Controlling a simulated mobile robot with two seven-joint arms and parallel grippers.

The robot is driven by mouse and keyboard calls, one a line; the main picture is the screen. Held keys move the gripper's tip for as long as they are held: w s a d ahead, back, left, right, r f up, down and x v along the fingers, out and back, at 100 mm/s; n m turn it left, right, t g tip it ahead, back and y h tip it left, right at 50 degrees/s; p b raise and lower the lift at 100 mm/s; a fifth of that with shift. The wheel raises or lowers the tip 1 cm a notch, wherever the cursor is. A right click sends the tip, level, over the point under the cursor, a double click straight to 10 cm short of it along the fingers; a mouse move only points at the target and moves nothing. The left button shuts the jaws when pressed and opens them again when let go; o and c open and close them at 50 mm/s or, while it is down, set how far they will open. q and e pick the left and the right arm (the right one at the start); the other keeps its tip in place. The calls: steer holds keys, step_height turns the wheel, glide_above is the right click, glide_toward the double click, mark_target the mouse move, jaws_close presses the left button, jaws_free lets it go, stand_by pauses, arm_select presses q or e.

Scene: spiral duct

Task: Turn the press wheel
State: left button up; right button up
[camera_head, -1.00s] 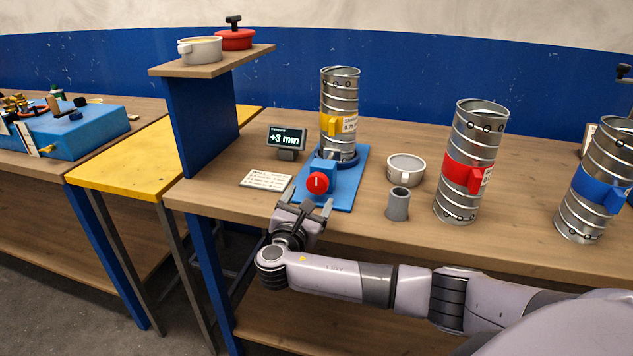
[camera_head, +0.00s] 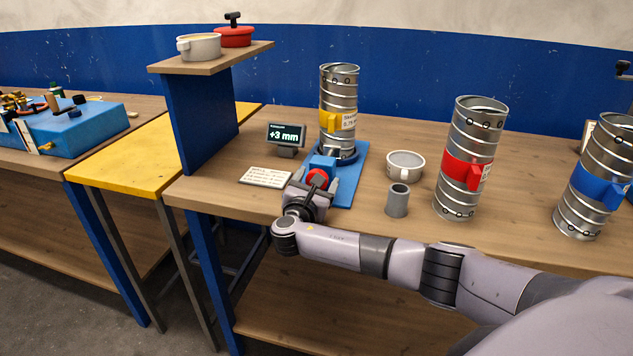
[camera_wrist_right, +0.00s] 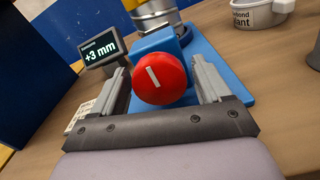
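The press wheel is a red round knob (camera_head: 317,177) with a pale line mark, on the front of a small blue block (camera_head: 322,163) on a blue base plate (camera_head: 350,180). In the right wrist view the wheel (camera_wrist_right: 160,78) faces me and its mark stands slightly tilted from upright. My right gripper (camera_head: 315,183) is open at the wheel, with one finger on each side of it; a gap shows between wheel and fingers in the right wrist view. A spiral duct with a yellow band (camera_head: 339,105) stands upright behind the block. My left gripper is not in view.
A display (camera_head: 286,136) reading "+3 mm" and a printed card (camera_head: 266,177) are left of the plate. A grey cup (camera_head: 397,201), a white pot (camera_head: 404,165) and ducts with red (camera_head: 465,170) and blue (camera_head: 597,185) bands stand to the right.

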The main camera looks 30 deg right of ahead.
steer(key=c, duration=0.8)
steer(key=shift+m, duration=0.3)
